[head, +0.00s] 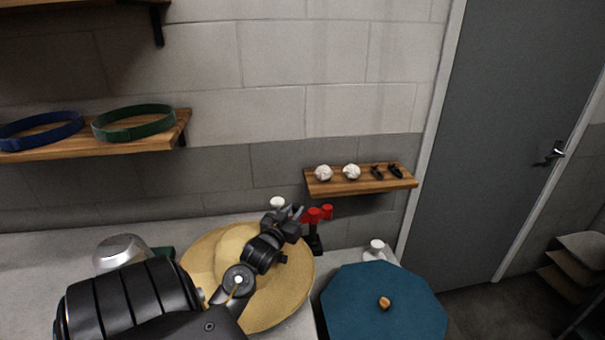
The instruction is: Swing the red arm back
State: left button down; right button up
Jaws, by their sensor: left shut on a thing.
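The red arm (314,216) shows as small red pieces on a dark upright stand at the back edge of the counter, below the small shelf. My left gripper (297,212) reaches across a straw-coloured wide-brimmed hat (297,270) and is shut at the red arm's left side. Its fingertips meet the red part, but the exact contact is small and partly hidden. My left arm covers much of the hat. My right gripper is not in view.
A teal many-sided piece with an orange knob (384,302) is at the front right. A small wall shelf (345,187) holds white balls and dark items. A silver dome (120,250) is at left. Blue (40,130) and green (133,122) bands lie on the left shelf. A grey door (500,130) is at right.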

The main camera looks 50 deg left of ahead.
pick_arm(q)
jog(key=shift+f, duration=0.1)
jog(key=c, duration=1.5)
grip_release()
jog(key=o, duration=0.3)
jog(key=shift+o, duration=0.2)
jog(key=shift+s+d, duration=0.2)
jog(key=shift+s, duration=0.2)
jog(key=b+v, duration=0.2)
jog(key=v, duration=0.7)
jog(key=shift+s+d+b, duration=0.15)
jog(key=shift+s+b, duration=0.2)
jog(key=shift+b, duration=0.05)
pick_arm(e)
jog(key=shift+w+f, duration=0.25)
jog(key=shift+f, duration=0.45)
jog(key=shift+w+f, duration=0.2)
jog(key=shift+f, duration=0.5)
